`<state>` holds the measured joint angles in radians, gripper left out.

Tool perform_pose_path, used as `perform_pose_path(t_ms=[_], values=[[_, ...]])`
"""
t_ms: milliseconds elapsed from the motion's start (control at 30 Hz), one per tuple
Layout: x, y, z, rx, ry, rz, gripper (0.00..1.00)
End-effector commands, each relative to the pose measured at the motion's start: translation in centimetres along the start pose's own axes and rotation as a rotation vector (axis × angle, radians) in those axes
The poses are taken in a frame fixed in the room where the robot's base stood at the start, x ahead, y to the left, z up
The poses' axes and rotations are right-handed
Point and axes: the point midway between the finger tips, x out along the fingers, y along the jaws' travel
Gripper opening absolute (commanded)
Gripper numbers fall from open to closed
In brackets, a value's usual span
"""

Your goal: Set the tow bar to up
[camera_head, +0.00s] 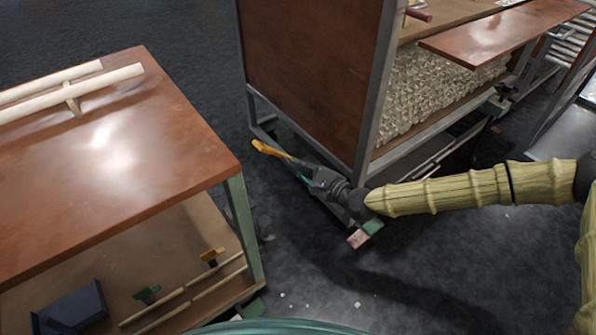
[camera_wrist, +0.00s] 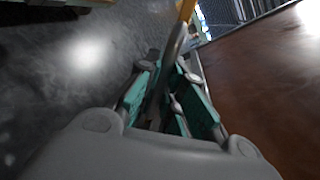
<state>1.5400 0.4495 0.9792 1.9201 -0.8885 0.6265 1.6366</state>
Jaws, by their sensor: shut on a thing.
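The tow bar (camera_head: 272,150) is a grey metal bar with a yellow-orange end, low beside the bottom frame of the brown-panelled cart (camera_head: 310,70). It sticks out past my gripper, sloping up to the left. My gripper (camera_head: 304,174) has teal finger pads and is shut on the bar. In the wrist view the grey tow bar (camera_wrist: 175,45) runs between the pads of my gripper (camera_wrist: 170,85), with its yellow end at the top edge. My gripper and arm hide the bar's lower part and its joint with the cart.
A wooden-topped bench (camera_head: 120,170) with a green leg stands at the left, with pale rods on top and tools on its lower shelf. A brown board (camera_head: 500,32) juts from the cart. Dark floor (camera_head: 330,275) lies open between bench and cart.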

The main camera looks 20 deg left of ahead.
Motion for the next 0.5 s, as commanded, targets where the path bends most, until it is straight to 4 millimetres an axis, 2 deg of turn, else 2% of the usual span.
perform_pose_path(t_ms=[367, 400, 500], values=[[-0.02, -0.18, 0.02, 0.003, 0.000, -0.002, 0.00], [-0.02, -0.19, 0.02, 0.002, 0.000, -0.002, 0.17], [0.00, -0.17, 0.03, 0.002, -0.001, -0.002, 0.31]])
